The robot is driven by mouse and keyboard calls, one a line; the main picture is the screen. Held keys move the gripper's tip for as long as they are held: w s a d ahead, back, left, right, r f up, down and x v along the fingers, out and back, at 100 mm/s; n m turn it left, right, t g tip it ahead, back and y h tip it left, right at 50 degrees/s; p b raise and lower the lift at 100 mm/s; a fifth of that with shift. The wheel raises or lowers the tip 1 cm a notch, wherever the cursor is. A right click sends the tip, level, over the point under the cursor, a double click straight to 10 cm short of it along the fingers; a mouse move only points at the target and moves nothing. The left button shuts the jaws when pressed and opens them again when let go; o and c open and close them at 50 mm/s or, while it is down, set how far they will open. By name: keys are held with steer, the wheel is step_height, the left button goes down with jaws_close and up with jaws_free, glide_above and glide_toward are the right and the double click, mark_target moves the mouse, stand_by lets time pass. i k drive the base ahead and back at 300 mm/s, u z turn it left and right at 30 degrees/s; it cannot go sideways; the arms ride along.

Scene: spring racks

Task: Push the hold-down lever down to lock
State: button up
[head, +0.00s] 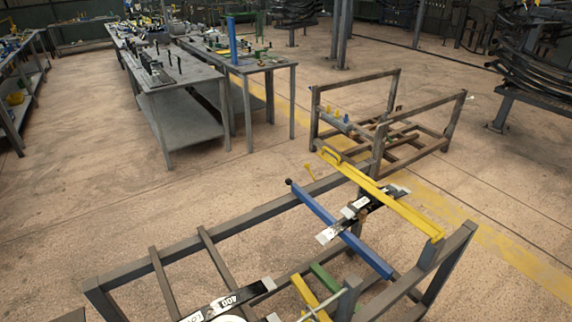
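A blue bar (335,225) with a black ball knob (288,181) at its far-left end lies slantwise across the near grey steel rack (190,243). A yellow bar (385,195) with a small raised handle at its far end crosses the rack's right side. I cannot tell for certain which bar is the hold-down lever.
A black piece marked 400 (228,301) is cut off at the bottom edge. A second rack (390,80) stands behind. Workbenches (185,85) stand back left, and a stack of dark springs (535,65) is at far right.

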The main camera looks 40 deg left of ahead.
mark_target(306, 166)
steer(key=z, duration=0.85)
steer(key=k, duration=0.1)
steer(key=u, duration=2.2)
steer(key=k, duration=0.9)
steer(key=z, duration=0.15)
steer(key=i, duration=0.75)
steer(key=u, duration=0.05)
